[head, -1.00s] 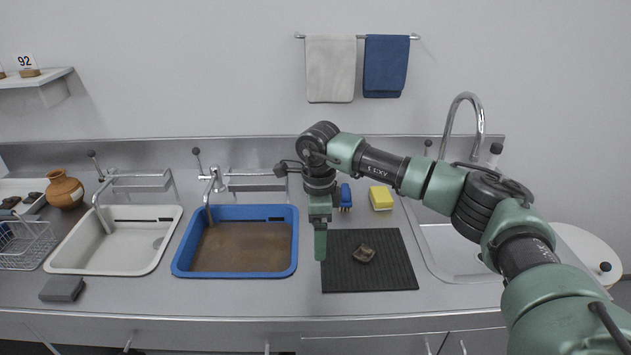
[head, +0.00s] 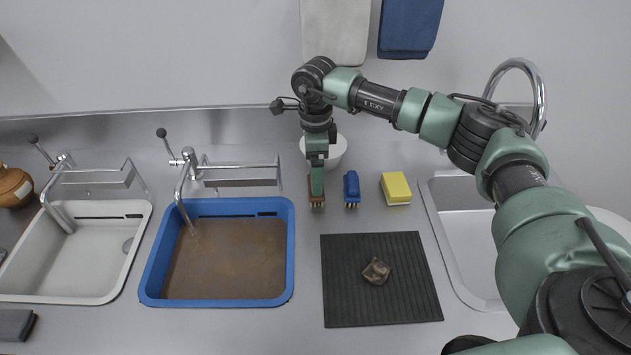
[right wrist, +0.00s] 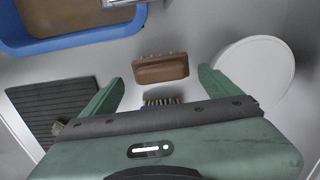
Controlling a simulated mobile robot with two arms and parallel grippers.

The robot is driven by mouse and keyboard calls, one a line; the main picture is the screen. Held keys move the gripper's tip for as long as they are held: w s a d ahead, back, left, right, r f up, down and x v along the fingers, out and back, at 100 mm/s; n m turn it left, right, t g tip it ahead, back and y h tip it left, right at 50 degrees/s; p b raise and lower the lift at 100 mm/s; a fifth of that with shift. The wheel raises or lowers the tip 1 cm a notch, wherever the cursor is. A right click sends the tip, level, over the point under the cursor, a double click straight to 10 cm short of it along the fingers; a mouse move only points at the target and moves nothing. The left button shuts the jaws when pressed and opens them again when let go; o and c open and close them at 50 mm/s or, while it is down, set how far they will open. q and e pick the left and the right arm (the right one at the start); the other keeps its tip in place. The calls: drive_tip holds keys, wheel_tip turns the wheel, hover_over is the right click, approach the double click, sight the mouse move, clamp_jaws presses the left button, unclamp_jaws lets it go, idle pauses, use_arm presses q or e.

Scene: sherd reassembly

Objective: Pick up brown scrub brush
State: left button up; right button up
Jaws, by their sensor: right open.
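The brown scrub brush (head: 317,192) lies on the steel counter behind the black ribbed mat, mostly hidden by my right gripper in the head view. In the right wrist view the brush (right wrist: 160,68) shows whole, with its bristles toward the top of the picture. My right gripper (head: 316,190) points down over it. In the right wrist view its two fingers (right wrist: 160,82) are spread wide, one to each side of the brush, with nothing held. My left gripper is not in view.
A blue brush (head: 351,188) and a yellow sponge (head: 396,187) sit just right of the brown brush. A white bowl (head: 338,150) stands behind it. A brown sherd (head: 376,271) lies on the black mat (head: 345,300). A blue-rimmed basin (head: 150,275) is to the left.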

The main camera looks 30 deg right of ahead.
drive_tip(key=shift+s+f, duration=0.15)
drive_tip(key=shift+f, duration=0.3)
wheel_tip(320, 180, down, 5)
drive_tip(key=shift+r+p, duration=0.1)
drive_tip(key=shift+p, duration=0.9)
drive_tip(key=c, duration=1.2)
drive_tip(key=shift+w, duration=0.2)
drive_tip(key=shift+r, duration=0.55)
wheel_tip(320, 180, up, 19)
drive_tip(key=b, duration=0.3)
drive_tip(key=shift+b, duration=0.35)
